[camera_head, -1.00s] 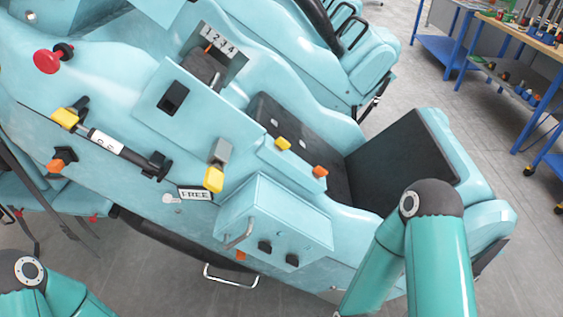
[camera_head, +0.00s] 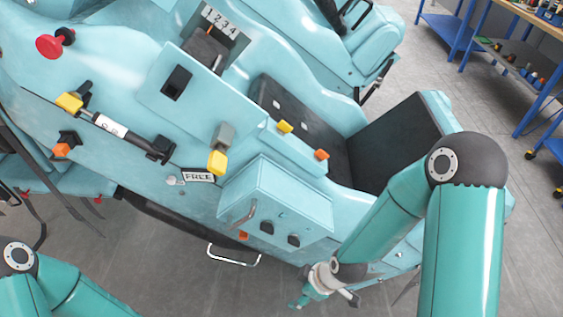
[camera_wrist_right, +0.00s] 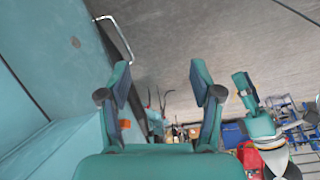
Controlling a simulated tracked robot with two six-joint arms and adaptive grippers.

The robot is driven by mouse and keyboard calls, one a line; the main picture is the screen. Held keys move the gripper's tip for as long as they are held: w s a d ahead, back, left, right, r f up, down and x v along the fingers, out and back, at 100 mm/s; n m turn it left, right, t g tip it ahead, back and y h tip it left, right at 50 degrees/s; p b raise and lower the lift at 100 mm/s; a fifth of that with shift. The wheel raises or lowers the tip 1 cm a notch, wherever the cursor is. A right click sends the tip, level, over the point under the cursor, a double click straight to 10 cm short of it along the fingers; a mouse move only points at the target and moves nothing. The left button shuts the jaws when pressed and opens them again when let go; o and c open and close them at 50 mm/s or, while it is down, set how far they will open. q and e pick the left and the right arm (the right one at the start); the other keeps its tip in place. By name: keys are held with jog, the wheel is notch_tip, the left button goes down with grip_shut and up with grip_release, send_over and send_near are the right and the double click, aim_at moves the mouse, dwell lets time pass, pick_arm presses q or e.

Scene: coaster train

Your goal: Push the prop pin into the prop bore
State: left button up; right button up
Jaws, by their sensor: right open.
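My right gripper (camera_head: 308,291) hangs below the front of the light-blue coaster car, lower right of the box with two black knobs. In the right wrist view its two fingers (camera_wrist_right: 162,78) are spread with nothing between them. I cannot tell for sure which parts are the prop pin and prop bore. A black bar with a white label (camera_head: 110,126) lies along the car side, with a yellow block (camera_head: 69,102) at its upper-left end and a black bracket (camera_head: 160,149) at its lower-right end. My left gripper is out of view.
The car side carries a red knob (camera_head: 49,47), a yellow-tipped lever (camera_head: 218,162), a FREE plate (camera_head: 198,175) and a knobbed box (camera_head: 266,197). A metal rail (camera_head: 233,259) juts out low. Grey floor lies open below. Blue workbenches stand at upper right.

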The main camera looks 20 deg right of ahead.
jog(key=w+r+n+t+p, duration=0.2)
jog(key=w+r+n, duration=0.1)
jog(key=r+n, duration=0.85)
notch_tip(320, 180, up, 31)
jog(key=n+t+y+p, duration=0.3)
jog(key=n+t+p, duration=0.25)
jog(key=n, duration=0.35)
send_over(222, 159)
jog(key=s+d, duration=0.8)
jog(key=s, duration=0.5)
jog(key=shift+t, duration=0.45)
jog(key=b+x, duration=0.2)
jog(key=x, duration=1.4)
jog(key=shift+w, duration=0.25)
grip_shut()
